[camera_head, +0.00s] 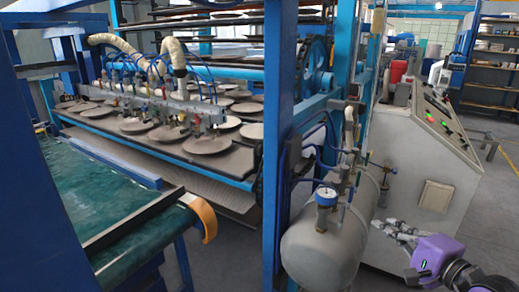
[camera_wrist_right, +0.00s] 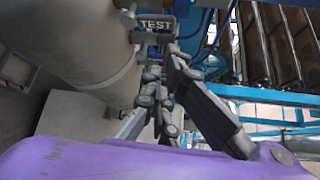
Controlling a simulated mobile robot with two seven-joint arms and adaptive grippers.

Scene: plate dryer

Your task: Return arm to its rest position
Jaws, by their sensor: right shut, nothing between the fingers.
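My right gripper (camera_head: 392,228) shows at the lower right of the head view, with its purple wrist housing (camera_head: 437,254) behind it. It is in front of the grey control cabinet and to the right of the grey air tank (camera_head: 322,250). In the right wrist view my right gripper (camera_wrist_right: 160,75) points toward the tank and pipe fittings, its fingers close together with nothing between them. Whether it touches anything there I cannot tell. My left gripper is not in view.
A grey control cabinet (camera_head: 415,160) stands at the right. A blue post (camera_head: 280,130) rises in the middle. Behind it is a rack tray with several round plates (camera_head: 185,147). A green conveyor table (camera_head: 95,190) is at the left. Open floor (camera_head: 500,215) lies at the far right.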

